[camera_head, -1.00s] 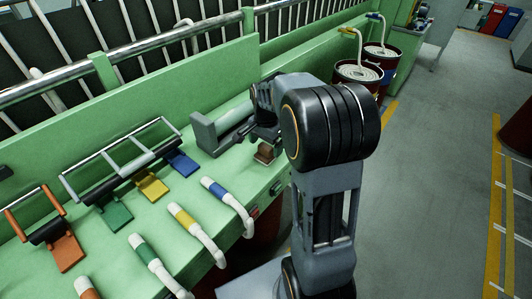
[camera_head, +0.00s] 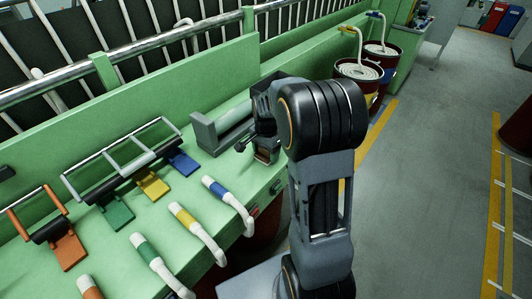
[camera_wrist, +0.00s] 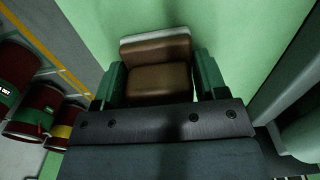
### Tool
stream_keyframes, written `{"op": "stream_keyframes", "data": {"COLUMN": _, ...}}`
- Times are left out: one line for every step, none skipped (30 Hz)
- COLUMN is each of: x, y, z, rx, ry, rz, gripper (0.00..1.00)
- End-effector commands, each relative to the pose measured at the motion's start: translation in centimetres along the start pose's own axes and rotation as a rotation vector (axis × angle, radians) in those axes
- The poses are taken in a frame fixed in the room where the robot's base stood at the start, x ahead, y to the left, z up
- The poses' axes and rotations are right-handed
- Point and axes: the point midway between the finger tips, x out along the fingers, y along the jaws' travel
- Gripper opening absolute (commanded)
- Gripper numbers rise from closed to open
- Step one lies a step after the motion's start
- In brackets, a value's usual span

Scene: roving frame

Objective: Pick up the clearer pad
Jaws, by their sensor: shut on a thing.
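The clearer pad (camera_wrist: 155,48) is a small brown block with a pale strip along its far edge. In the wrist view it sits between the two fingers of my gripper (camera_wrist: 158,80), which are shut on it. In the head view my gripper (camera_head: 264,146) points down at the green bench top, and only a little of the brown pad (camera_head: 262,156) shows at its tips. I cannot tell whether the pad still touches the bench.
A grey trough-like holder (camera_head: 212,137) stands just left of my gripper. Blue, yellow, green and orange flaps and white bent handles (camera_head: 228,191) line the green bench (camera_head: 150,220).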

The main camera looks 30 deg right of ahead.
Motion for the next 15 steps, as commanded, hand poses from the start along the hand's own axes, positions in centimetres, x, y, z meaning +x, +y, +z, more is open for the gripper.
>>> {"op": "stream_keyframes", "data": {"x": -0.02, "y": 0.00, "z": 0.00, "rx": 0.000, "ry": 0.000, "rz": 0.000, "gripper": 0.52}}
{"op": "stream_keyframes", "data": {"x": -0.02, "y": 0.00, "z": 0.00, "rx": 0.000, "ry": 0.000, "rz": 0.000, "gripper": 0.49}}
{"op": "stream_keyframes", "data": {"x": -0.02, "y": 0.00, "z": 0.00, "rx": 0.000, "ry": 0.000, "rz": 0.000, "gripper": 0.45}}
{"op": "stream_keyframes", "data": {"x": -0.02, "y": 0.00, "z": 0.00, "rx": 0.000, "ry": 0.000, "rz": 0.000, "gripper": 0.42}}
{"op": "stream_keyframes", "data": {"x": -0.03, "y": -0.01, "z": -0.01, "rx": 0.000, "ry": 0.000, "rz": 0.000, "gripper": 0.41}}
{"op": "stream_keyframes", "data": {"x": -0.04, "y": -0.01, "z": -0.01, "rx": 0.000, "ry": 0.000, "rz": 0.000, "gripper": 0.41}}
{"op": "stream_keyframes", "data": {"x": -0.04, "y": -0.01, "z": -0.01, "rx": 0.000, "ry": 0.000, "rz": 0.000, "gripper": 0.41}}
{"op": "stream_keyframes", "data": {"x": -0.04, "y": -0.01, "z": -0.01, "rx": 0.000, "ry": 0.000, "rz": 0.000, "gripper": 0.41}}
{"op": "stream_keyframes", "data": {"x": -0.04, "y": -0.01, "z": -0.01, "rx": 0.000, "ry": 0.000, "rz": 0.000, "gripper": 0.41}}
{"op": "stream_keyframes", "data": {"x": -0.04, "y": -0.01, "z": -0.01, "rx": 0.000, "ry": 0.000, "rz": 0.000, "gripper": 0.40}}
{"op": "stream_keyframes", "data": {"x": -0.06, "y": -0.01, "z": -0.01, "rx": 0.000, "ry": 0.000, "rz": -0.001, "gripper": 0.40}}
{"op": "stream_keyframes", "data": {"x": -0.12, "y": -0.02, "z": -0.01, "rx": 0.000, "ry": 0.001, "rz": -0.001, "gripper": 0.40}}
{"op": "stream_keyframes", "data": {"x": -0.19, "y": -0.02, "z": -0.02, "rx": 0.000, "ry": 0.001, "rz": -0.001, "gripper": 0.40}}
{"op": "stream_keyframes", "data": {"x": -0.30, "y": -0.03, "z": -0.02, "rx": 0.000, "ry": 0.001, "rz": -0.001, "gripper": 0.40}}
{"op": "stream_keyframes", "data": {"x": -0.50, "y": -0.04, "z": -0.03, "rx": 0.000, "ry": 0.001, "rz": -0.001, "gripper": 0.40}}
